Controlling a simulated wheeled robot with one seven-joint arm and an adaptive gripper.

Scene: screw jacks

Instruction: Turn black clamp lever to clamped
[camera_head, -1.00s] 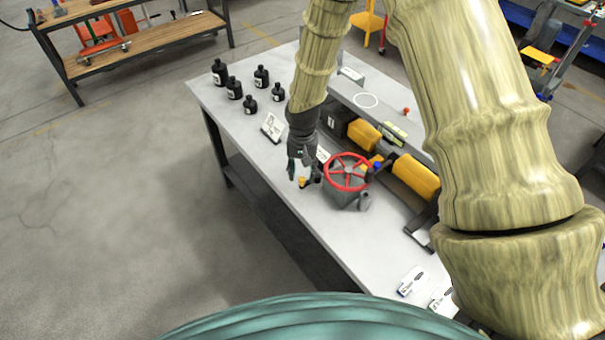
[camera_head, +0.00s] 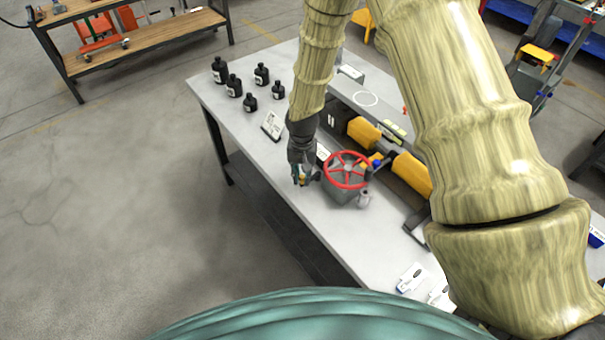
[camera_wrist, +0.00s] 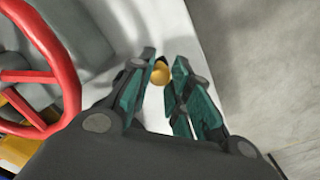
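The screw jack is a grey body (camera_head: 343,193) with a red handwheel (camera_head: 346,170), standing on the bench. The wheel's rim also shows at the left of the wrist view (camera_wrist: 62,70). The black clamp lever (camera_head: 315,175) sticks out on the jack's left side, mostly hidden by my gripper. A yellow-orange knob (camera_wrist: 160,74), seemingly the lever's end, shows in the wrist view. My gripper (camera_wrist: 164,62) points down beside the jack, its teal-padded fingers apart on either side of the knob. The left finger is close to the knob; I cannot tell whether it touches.
Several black bottles (camera_head: 234,87) and a small white sign (camera_head: 272,125) stand on the bench's far left part. Yellow cylinders (camera_head: 411,173) lie right of the jack. White labelled items (camera_head: 410,278) lie near the front. The bench's left edge is close to my gripper.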

